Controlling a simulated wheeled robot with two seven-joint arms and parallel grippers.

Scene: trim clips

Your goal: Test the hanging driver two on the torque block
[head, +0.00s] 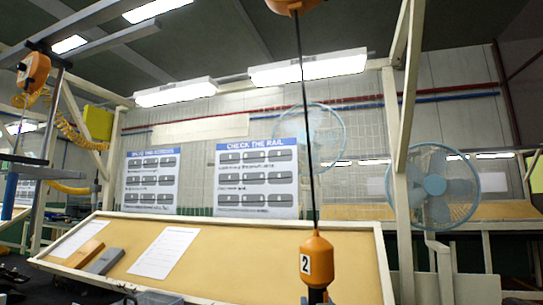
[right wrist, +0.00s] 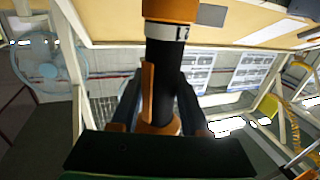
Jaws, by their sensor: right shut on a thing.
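Driver two (head: 316,255), orange with a white "2" label, hangs upright on a dark cable at the lower right of the head view. Its lower part runs off the bottom edge. In the right wrist view the driver (right wrist: 160,60) shows an orange body, a white band and a black grip. My right gripper (right wrist: 160,95) is shut on that black grip, one dark finger on each side. In the head view only a little of the gripper shows at the bottom edge. I cannot make out the torque block. My left gripper is not clearly in view.
A sloped tan board (head: 220,262) with pale frame stands behind the driver, with papers and an orange and a grey block on it. An orange balancer (head: 34,70) hangs at the upper left. A fan (head: 437,186) stands at right. Dark items crowd the lower left.

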